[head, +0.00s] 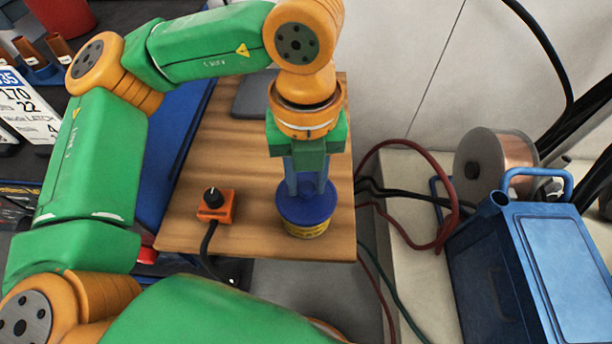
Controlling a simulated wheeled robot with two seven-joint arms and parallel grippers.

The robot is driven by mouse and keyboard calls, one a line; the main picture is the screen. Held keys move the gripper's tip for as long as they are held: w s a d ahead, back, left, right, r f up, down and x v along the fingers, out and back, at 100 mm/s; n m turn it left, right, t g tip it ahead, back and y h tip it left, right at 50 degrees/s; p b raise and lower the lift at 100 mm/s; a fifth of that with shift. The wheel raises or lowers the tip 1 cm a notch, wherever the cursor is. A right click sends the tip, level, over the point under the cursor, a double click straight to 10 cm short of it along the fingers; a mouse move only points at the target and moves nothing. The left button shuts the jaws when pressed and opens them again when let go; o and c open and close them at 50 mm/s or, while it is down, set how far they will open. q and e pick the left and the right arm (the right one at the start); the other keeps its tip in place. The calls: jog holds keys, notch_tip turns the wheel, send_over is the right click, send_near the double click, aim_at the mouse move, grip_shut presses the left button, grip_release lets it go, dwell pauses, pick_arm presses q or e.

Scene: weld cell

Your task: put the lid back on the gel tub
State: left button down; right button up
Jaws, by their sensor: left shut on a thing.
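The gel tub (306,231) is a short round tub with a yellow band, standing on the wooden board near its front right edge. A round blue lid (300,211) lies over the tub's top and hides its mouth. My left gripper (306,186) points down from above and is shut on the small knob in the middle of the lid. Whether the lid is fully seated or slightly above the rim, I cannot tell. My right gripper is not in view.
An orange box with a black knob (215,205) stands on the wooden board (240,140), left of the tub. A blue machine (530,265), a copper wire spool (495,165) and red and black cables (435,160) lie to the right.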

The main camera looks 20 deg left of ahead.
pick_arm(q)
jog(key=shift+c, duration=0.2)
grip_release()
dwell(0.3)
jog(key=shift+r+p, duration=2.6)
jog(key=shift+r, duration=1)
grip_shut()
jog(key=shift+f, duration=0.2)
